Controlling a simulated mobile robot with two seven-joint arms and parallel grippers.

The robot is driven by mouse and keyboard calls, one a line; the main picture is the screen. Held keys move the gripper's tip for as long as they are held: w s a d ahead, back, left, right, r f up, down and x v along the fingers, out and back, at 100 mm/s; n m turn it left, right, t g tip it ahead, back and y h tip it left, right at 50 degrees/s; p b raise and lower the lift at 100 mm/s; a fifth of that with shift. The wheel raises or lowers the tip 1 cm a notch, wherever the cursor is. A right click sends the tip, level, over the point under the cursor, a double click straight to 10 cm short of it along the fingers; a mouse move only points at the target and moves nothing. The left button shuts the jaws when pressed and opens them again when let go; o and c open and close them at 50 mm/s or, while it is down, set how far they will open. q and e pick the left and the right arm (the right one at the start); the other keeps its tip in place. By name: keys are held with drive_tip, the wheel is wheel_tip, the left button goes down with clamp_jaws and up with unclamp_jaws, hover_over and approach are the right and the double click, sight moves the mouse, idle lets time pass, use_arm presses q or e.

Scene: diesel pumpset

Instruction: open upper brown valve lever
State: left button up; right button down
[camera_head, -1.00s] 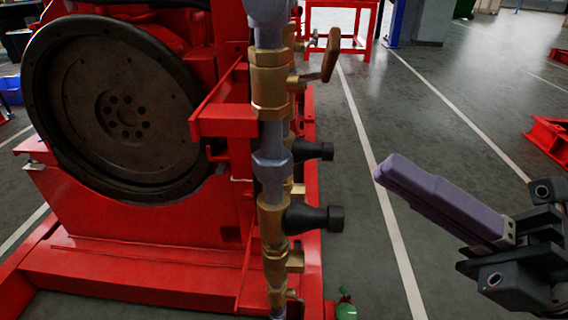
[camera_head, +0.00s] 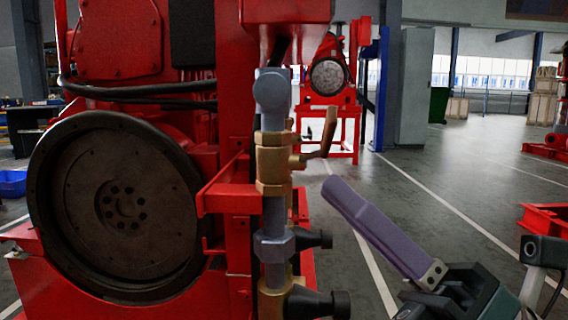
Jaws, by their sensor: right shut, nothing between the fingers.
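The upper brown valve lever (camera_head: 329,131) sticks out to the right of a brass valve (camera_head: 272,163) on the grey vertical pipe and tilts upward. A second, darker lever shows small just behind it. My right gripper (camera_head: 335,188) has long purple fingers pressed together, with nothing between them. Its tips point up and left, below and a little right of the lever, apart from it in the picture. My left gripper is not in view.
The red pumpset frame with a large dark flywheel (camera_head: 113,205) fills the left. Black knobs (camera_head: 318,304) stick out right from the lower pipe. Open grey floor lies to the right, with a red stand (camera_head: 546,222) at the far right.

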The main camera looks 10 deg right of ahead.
sight(330, 139)
drive_tip(key=shift+w+d+r, duration=0.15)
drive_tip(key=shift+w+r, duration=0.25)
drive_tip(key=shift+r, duration=0.2)
drive_tip(key=shift+w+d+r, duration=0.15)
drive_tip(key=shift+w+r, duration=0.2)
drive_tip(key=shift+r, duration=0.25)
drive_tip(key=shift+r+m+t+h+p, duration=0.3)
drive_tip(key=shift+r+m+h+p, duration=0.55)
drive_tip(key=shift+p, duration=1)
drive_tip(key=w+d+r+m+g+h+p, duration=0.1)
drive_tip(key=w+r+m+h+p, duration=0.3)
drive_tip(key=m+p, duration=0.5)
drive_tip(key=g+h+p, duration=0.1)
drive_tip(key=h+p, duration=0.1)
drive_tip(key=p, duration=0.7)
drive_tip(key=shift+w+d+r, duration=0.15)
drive_tip(key=shift+r, duration=0.25)
drive_tip(key=shift+m+h, duration=0.25)
drive_tip(key=shift+w, duration=0.1)
